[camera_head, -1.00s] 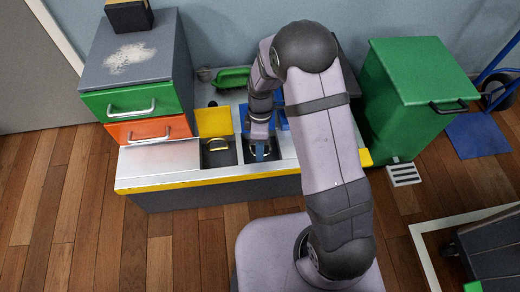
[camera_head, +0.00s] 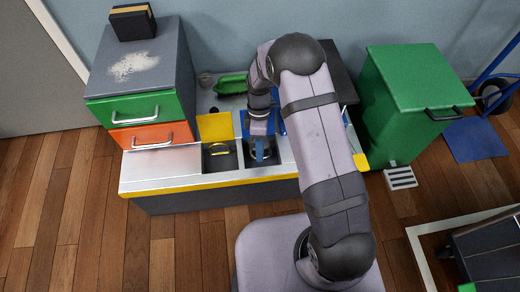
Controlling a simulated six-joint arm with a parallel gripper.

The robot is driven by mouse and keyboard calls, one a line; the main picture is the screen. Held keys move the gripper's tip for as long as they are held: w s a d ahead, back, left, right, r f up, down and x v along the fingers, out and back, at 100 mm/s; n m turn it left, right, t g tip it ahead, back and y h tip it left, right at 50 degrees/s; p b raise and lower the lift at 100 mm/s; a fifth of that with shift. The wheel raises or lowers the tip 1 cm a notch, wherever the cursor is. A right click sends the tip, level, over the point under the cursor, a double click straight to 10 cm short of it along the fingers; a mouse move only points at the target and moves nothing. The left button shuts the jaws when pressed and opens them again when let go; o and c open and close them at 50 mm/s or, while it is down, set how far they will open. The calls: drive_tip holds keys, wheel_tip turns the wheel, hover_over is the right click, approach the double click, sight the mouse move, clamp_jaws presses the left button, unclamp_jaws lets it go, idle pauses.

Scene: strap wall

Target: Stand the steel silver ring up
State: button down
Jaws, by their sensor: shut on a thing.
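My gripper (camera_head: 260,148) points down into the open dark compartment right of the yellow flap, on the low grey bench. Its blue fingers are shut on the steel silver ring, which is mostly hidden by the fingers and too small here to show its tilt clearly. A gold-coloured ring (camera_head: 218,150) sits in the neighbouring dark compartment to the left, apart from my gripper.
A yellow flap (camera_head: 215,127) stands open behind the left compartment. A drawer cabinet (camera_head: 142,85) with green and orange fronts stands left. A green bin (camera_head: 412,115) stands right. The bench's left top (camera_head: 160,161) is clear.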

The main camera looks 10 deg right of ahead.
drive_tip(key=shift+s, duration=0.1)
drive_tip(key=c, duration=2.1)
unclamp_jaws()
drive_tip(key=shift+r, duration=0.1)
drive_tip(key=shift+p+v, duration=1.45)
drive_tip(key=shift+v, duration=2.15)
